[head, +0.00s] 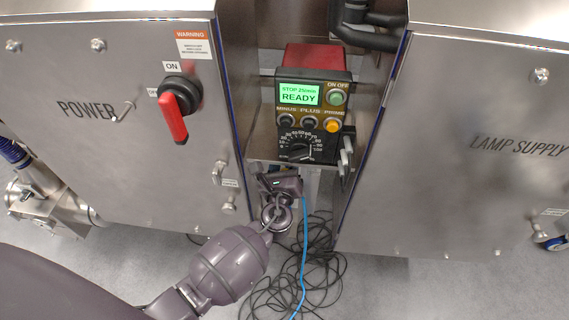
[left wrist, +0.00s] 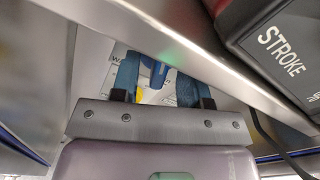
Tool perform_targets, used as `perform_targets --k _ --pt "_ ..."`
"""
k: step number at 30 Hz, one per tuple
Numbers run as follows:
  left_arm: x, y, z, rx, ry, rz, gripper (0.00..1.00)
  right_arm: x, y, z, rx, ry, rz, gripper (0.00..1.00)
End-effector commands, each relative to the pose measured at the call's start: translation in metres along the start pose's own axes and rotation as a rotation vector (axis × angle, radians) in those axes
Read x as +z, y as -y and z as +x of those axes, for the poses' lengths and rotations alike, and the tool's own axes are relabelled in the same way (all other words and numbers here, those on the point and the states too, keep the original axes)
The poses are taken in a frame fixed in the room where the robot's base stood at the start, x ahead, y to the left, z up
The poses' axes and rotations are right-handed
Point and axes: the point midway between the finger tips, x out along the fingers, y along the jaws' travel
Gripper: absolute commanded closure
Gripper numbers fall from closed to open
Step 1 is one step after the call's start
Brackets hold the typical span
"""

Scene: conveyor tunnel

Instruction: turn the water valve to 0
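My left arm reaches in from the lower left of the head view. Its wrist (head: 280,187) is at the front edge of the steel shelf, below the control box, and the fingertips are hidden there. In the left wrist view the two fingers of my left gripper (left wrist: 158,80) are spread apart. A blue handle-like part (left wrist: 159,72), probably the water valve, shows between or just beyond them, in front of a white label panel (left wrist: 100,62) with partly hidden lettering. Contact and the valve's setting cannot be told. My right gripper is not in view.
The shelf edge (left wrist: 205,62) crosses close above my left fingers. The control box (head: 314,115) reading READY stands on the shelf. Steel cabinets flank the gap, the left one with a red power switch (head: 174,118). Black cables (head: 262,290) and a blue hose (head: 304,245) lie below.

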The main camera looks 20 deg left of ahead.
Motion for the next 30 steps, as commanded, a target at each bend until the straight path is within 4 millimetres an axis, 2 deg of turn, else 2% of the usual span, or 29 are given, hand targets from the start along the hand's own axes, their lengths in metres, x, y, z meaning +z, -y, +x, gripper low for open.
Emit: perform_targets --k 6,10,24,30 --pt "0.000 0.000 -0.001 0.000 0.000 0.000 0.58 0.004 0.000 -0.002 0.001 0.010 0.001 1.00" --pt "0.001 0.000 -0.010 0.000 0.000 0.000 0.58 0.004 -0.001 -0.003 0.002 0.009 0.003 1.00" --pt "0.001 0.000 -0.088 0.000 0.001 0.000 0.58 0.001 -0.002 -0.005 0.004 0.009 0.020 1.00" --pt "0.001 0.000 -0.105 0.000 0.001 -0.001 0.58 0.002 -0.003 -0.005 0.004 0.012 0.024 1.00"
